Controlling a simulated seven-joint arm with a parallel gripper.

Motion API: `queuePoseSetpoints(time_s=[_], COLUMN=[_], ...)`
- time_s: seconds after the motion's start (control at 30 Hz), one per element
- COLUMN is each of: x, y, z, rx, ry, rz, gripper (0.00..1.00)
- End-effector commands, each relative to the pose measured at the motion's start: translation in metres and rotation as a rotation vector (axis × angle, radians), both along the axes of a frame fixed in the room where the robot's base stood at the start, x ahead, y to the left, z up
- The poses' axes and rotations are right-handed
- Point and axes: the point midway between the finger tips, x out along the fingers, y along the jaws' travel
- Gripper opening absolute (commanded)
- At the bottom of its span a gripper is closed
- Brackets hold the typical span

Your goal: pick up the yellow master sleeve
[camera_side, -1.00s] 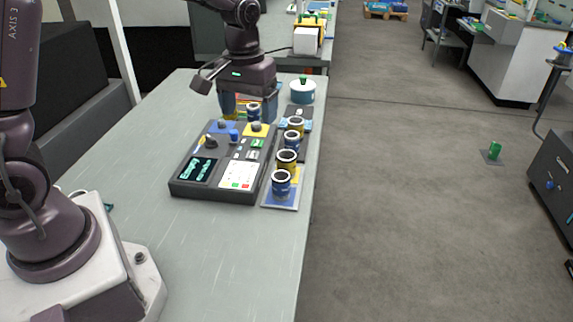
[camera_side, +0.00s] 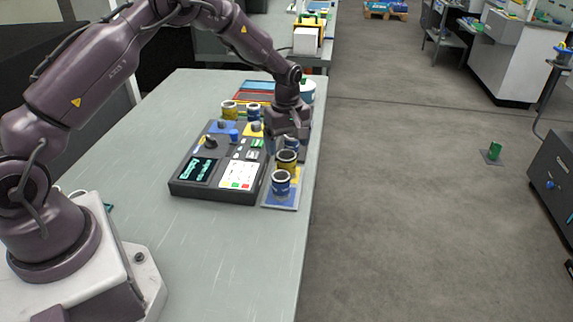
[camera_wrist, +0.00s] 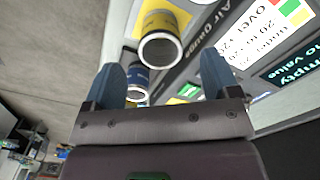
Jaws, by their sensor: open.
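A yellow sleeve (camera_side: 287,161) with a dark mouth stands upright on the narrow rack (camera_side: 294,204) beside the gauge box. It is also large at the top of the wrist view (camera_wrist: 160,42). Another yellow sleeve (camera_side: 229,110) stands behind the box at the left; the frames do not show which is the master. My gripper (camera_side: 285,142) is open over the rack, just behind the nearer yellow sleeve and apart from it. In the wrist view, a blue sleeve (camera_wrist: 137,84) shows between my open fingers (camera_wrist: 158,80). My gripper hides the rack's far part in the side view.
A blue sleeve (camera_side: 281,183) stands at the rack's near end. Another blue sleeve (camera_side: 254,111) stands behind the gauge box (camera_side: 220,195), which has knobs on top. A white-topped round container (camera_side: 308,90) is behind my gripper. The near bench (camera_side: 235,260) is clear.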

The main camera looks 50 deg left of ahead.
Motion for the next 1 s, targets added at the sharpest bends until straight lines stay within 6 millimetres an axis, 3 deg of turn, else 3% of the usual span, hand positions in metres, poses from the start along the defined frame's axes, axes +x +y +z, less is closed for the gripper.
queuePoseSetpoints(time_s=[0.1, 0.33, 0.6, 0.9, 1.0], x=[0.0, 0.0, 0.001, 0.001, 0.001], y=[0.0, 0.001, 0.003, 0.003, 0.003], z=[-0.019, -0.035, -0.073, -0.079, -0.079], rx=[-0.001, 0.0, 0.0, 0.001, 0.001], ry=[0.002, 0.0, 0.0, -0.001, -0.001], rz=[0.0, -0.001, -0.002, -0.002, -0.002], gripper=[0.82, 0.82, 0.82, 0.82, 0.61])
